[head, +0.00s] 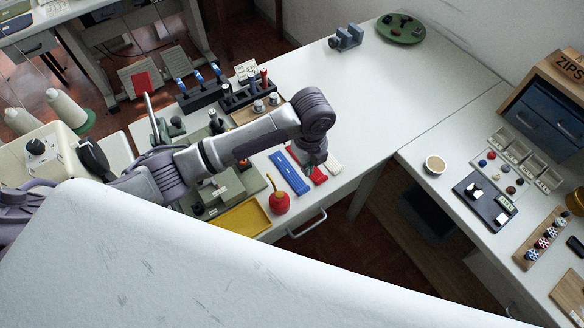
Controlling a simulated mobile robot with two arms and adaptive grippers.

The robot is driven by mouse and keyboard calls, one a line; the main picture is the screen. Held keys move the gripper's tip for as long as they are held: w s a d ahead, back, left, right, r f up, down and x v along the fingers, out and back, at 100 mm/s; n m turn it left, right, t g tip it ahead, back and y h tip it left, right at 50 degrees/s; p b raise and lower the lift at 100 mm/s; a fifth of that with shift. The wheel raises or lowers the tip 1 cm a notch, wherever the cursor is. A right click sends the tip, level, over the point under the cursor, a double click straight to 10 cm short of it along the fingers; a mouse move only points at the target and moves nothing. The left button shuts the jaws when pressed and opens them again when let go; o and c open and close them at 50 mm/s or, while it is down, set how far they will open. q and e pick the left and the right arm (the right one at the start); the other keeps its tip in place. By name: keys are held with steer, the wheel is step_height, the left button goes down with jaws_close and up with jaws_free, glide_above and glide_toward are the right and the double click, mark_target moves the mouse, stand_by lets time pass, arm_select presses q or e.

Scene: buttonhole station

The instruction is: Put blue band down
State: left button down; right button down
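The blue band (290,173) is a flat strip that appears to lie on the white table (374,92), left of a red band (317,176) and a white band (334,165). My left gripper (309,168) points down just right of the blue band's middle, over the red band. It partly hides the red band. Its fingertips are small and dark here, so I cannot tell whether they are open or shut, or touch a band. My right gripper is not in view.
A red oil can (279,202) and a yellow tray (241,220) stand near the front edge. Blue-handled tools (199,79) stand in a rack behind my arm. The table's back right is mostly clear. A large pale surface blocks the bottom of the view.

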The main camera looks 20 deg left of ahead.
arm_select(q)
steer(key=s+d+r+b, duration=0.1)
steer(key=d+r, duration=0.3)
steer(key=d, duration=0.2)
steer(key=shift+s+d, duration=0.15)
steer(key=shift+d, duration=0.1)
steer(key=shift+c, duration=1.9)
jaws_free()
